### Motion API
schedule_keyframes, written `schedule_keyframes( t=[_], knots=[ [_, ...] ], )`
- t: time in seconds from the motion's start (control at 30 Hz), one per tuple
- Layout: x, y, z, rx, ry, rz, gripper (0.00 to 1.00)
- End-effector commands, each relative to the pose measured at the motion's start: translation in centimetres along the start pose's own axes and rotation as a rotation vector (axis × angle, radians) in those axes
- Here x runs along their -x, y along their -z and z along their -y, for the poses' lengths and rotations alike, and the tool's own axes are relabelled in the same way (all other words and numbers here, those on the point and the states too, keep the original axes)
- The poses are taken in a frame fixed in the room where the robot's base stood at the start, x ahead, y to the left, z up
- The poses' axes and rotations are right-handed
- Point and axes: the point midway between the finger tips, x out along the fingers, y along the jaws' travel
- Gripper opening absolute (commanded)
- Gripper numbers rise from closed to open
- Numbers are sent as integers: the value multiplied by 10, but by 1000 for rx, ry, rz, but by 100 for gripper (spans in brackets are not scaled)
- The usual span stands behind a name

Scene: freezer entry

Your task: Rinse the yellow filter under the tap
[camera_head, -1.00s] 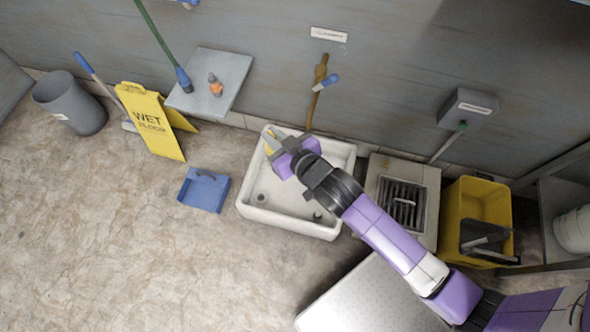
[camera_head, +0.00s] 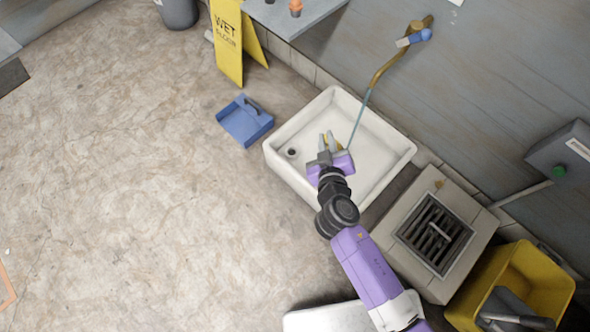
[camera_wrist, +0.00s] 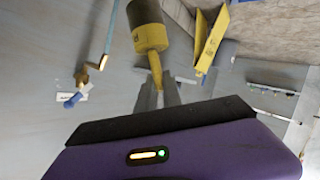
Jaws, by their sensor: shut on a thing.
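The yellow filter (camera_wrist: 148,28) has a wide round body and a thin stem. My gripper (camera_wrist: 158,92) is shut on the stem, with the body beyond the fingertips. In the head view my gripper (camera_head: 328,140) is over the white sink (camera_head: 292,122), and the filter is mostly hidden. The brass tap (camera_head: 392,58) with a blue handle (camera_head: 420,37) is on the wall. A thin pale-blue stream (camera_head: 359,118) drops from it into the sink. The wrist view shows the stream (camera_wrist: 112,30) beside the filter with a gap between them in that picture.
A grated floor drain (camera_head: 432,232) and a yellow bucket (camera_head: 540,285) are at the right. A blue dustpan (camera_head: 245,120) lies on the floor left of the sink. The yellow wet-floor sign (camera_head: 228,45) and a wall shelf (camera_head: 300,18) are behind.

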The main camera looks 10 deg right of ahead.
Motion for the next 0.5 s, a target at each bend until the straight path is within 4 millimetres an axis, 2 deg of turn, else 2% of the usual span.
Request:
schedule_keyframes(
  t=[0.03, 0.1, 0.5],
  knots=[
    [-13, -21, 18, 30, -7, -3, 0],
    [-22, -36, 31, 75, -23, -4, 0],
    [-74, -103, 109, 324, -92, -29, 0]
  ],
)
